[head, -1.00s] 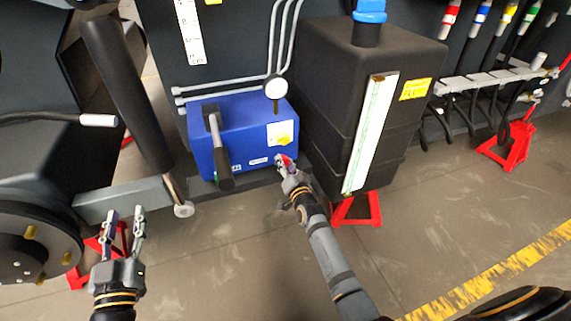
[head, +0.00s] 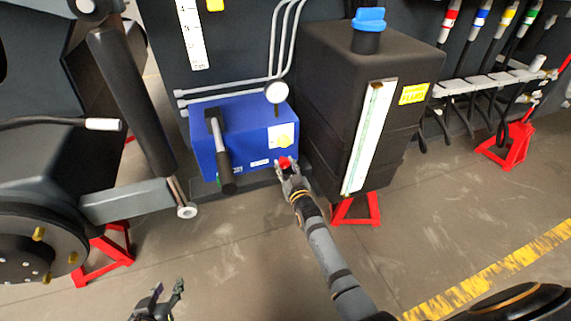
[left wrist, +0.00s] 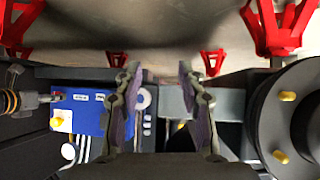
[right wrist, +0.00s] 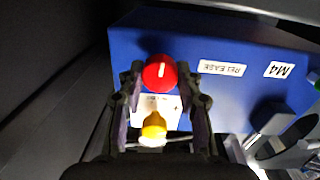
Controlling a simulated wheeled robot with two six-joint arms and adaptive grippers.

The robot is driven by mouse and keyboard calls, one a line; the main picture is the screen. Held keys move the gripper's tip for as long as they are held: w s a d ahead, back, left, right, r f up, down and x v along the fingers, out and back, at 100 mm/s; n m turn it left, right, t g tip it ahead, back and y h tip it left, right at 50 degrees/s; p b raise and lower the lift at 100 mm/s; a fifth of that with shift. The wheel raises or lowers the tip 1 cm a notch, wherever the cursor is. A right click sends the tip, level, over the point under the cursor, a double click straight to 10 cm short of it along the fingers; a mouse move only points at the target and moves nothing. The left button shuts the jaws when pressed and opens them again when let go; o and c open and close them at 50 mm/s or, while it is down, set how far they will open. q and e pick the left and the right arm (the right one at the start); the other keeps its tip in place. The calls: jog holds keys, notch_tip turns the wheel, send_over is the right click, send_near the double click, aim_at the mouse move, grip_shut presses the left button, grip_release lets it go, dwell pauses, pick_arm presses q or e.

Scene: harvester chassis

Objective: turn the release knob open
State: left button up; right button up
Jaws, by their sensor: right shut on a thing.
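The red release knob (right wrist: 160,73) has a white line on its face and sits on the blue box (head: 250,140). A "RELEASE" label (right wrist: 222,68) is beside it in the right wrist view. My right gripper (right wrist: 160,85) has its fingers on both sides of the knob, shut on it; the head view shows the knob (head: 284,163) at the tip of my right gripper (head: 287,170). My left gripper (head: 168,288) is open and empty above the floor at the lower left, and its parted fingers show in the left wrist view (left wrist: 160,85).
A black lever (head: 218,145) and a gauge (head: 276,92) are on the blue box. A black tank (head: 330,110) with a blue cap stands close on the right. A grey bar with a cylinder (head: 125,200) is at left. Red stands (head: 357,208) rest on the floor.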

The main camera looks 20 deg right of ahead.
pick_arm(q)
jog(key=s+f+g, duration=0.3)
jog(key=s+f, duration=0.1)
jog(key=s, duration=0.1)
jog(key=shift+s+d+f, duration=0.2)
jog(key=shift+d+f, duration=0.05)
jog(key=shift+f, duration=0.1)
pick_arm(e)
jog(key=shift+f+n, duration=0.15)
jog(key=shift+n, duration=0.35)
jog(key=o, duration=1.2)
jog(key=shift+c, duration=0.2)
jog(key=s, duration=1.2)
